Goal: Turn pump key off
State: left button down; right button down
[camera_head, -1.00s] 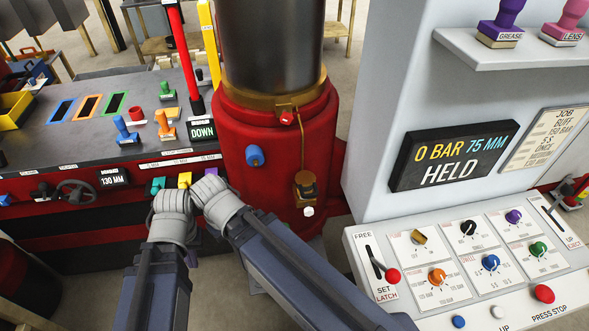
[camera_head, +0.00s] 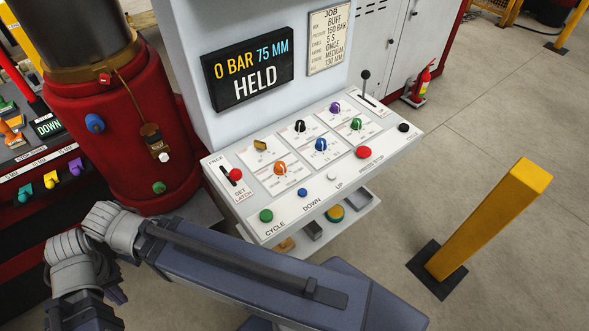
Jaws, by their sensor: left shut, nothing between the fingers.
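The control panel (camera_head: 238,199) slopes out from the grey press housing. A brass key-like switch (camera_head: 260,145) sits at its upper left, on a white plate; its label is too small to read. My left gripper (camera_head: 68,248) is at the lower left, shut and empty, well left of the panel. My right gripper (camera_head: 96,222) is just above and beside it, its arm crossing in front of the panel's lower side. Its fingers are too bunched to tell open from shut. Neither gripper touches the brass switch.
Black, purple, orange, blue and green knobs (camera_head: 320,144) crowd the panel near the switch. A red press stop button (camera_head: 364,152) and a lever (camera_head: 365,80) are further right. The red press cylinder (camera_head: 110,120) stands left; a yellow post (camera_head: 495,215) stands right on open floor.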

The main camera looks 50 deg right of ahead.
aim_at(260, 146)
jog(key=k+z, duration=0.3)
jog(key=z, duration=1.6)
jog(key=k+j, duration=0.1)
jog(key=j, duration=0.5)
jog(key=j+z, duration=0.1)
jog(key=j, duration=0.5)
jog(key=k+l+z, duration=0.1)
jog(key=l, duration=0.2)
jog(key=k+l+z, duration=0.15)
jog(key=l, duration=0.2)
jog(key=i+j, duration=0.2)
jog(key=i, duration=0.25)
jog(key=i+j, duration=0.2)
jog(key=i, duration=0.25)
